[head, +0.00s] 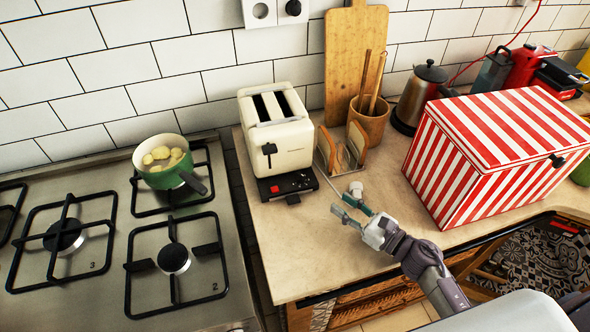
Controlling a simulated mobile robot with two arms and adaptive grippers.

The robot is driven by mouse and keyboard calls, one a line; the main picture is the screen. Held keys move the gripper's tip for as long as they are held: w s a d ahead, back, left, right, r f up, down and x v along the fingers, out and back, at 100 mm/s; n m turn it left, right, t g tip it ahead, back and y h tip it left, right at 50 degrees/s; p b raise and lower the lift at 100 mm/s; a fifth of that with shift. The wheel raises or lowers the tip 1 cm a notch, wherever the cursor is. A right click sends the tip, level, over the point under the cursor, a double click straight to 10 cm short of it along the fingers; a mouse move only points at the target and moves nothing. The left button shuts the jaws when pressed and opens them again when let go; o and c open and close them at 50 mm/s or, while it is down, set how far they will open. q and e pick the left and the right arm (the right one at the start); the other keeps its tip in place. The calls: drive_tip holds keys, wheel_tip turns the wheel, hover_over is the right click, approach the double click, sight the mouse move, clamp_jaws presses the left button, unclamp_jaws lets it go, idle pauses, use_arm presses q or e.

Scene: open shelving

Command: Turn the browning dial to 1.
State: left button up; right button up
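A cream toaster (275,131) with two slots stands on the beige counter, with a black lever on its front. A dark control panel (288,186) lies at its base, with a red button (274,190) and small controls beside it. The browning dial is too small here for its setting to be read. My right gripper (343,202) is just right of the panel and apart from it. Its greenish fingers are spread, with nothing between them. My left gripper is not in view.
A toast rack with bread slices (357,142) stands right of the toaster, near a wooden utensil pot (370,120). A red-striped box (495,150) stands farther right. The gas hob (100,240) is at left. The counter front (310,250) is clear.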

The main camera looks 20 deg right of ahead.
sight(304, 177)
drive_tip(key=p+x, duration=0.3)
drive_tip(key=x, duration=0.9)
drive_tip(key=shift+w+a+r+p, duration=0.1)
drive_tip(key=shift+w+p, duration=0.2)
drive_tip(key=shift+w+a, duration=0.3)
drive_tip(key=shift+w, duration=0.15)
